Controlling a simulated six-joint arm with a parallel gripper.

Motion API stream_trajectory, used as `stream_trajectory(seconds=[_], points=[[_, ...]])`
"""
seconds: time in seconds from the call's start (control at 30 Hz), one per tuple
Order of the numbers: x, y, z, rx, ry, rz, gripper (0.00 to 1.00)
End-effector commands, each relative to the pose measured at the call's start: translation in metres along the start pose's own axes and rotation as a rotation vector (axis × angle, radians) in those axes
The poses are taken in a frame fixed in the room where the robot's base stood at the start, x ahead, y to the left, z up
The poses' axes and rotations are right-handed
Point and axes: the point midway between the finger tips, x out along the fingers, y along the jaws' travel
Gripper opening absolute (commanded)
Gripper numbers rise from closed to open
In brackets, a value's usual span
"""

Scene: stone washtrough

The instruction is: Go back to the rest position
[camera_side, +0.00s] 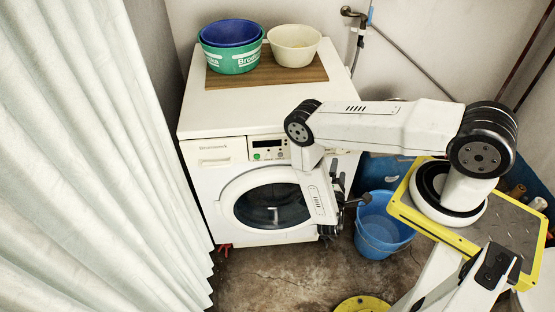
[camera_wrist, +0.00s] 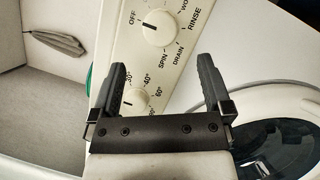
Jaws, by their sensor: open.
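My gripper (camera_side: 338,180) is in front of the right part of the white washing machine (camera_side: 205,190), partly hidden by my own wrist in the side view. In the wrist view, my gripper (camera_wrist: 163,66) has its two dark fingers spread apart with nothing between them. Behind the fingers is the machine's control panel (camera_wrist: 120,45), with a large dial (camera_wrist: 156,28) above and a smaller temperature dial (camera_wrist: 134,98) seen between the fingers. I cannot tell how far the fingertips are from the panel.
The washer's round door (camera_side: 268,203) looks closed. A blue-and-green pair of nested tubs (camera_side: 232,60) and a cream bowl (camera_side: 294,45) stand on a brown board (camera_side: 265,78) on top. A blue bucket (camera_side: 383,230) stands on the floor close to my wrist. A pale curtain (camera_side: 80,150) hangs left.

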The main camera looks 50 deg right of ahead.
Motion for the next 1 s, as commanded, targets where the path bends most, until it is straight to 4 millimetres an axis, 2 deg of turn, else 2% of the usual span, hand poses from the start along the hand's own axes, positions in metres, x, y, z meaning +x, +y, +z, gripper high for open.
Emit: stream_trajectory(seconds=[0.63,0.77,1.0], points=[[-0.001,-0.002,-0.003,0.025,0.006,-0.032,1.00],[0.003,-0.005,-0.011,0.080,0.020,-0.104,1.00],[0.008,-0.016,-0.038,0.252,0.061,-0.346,1.00]])
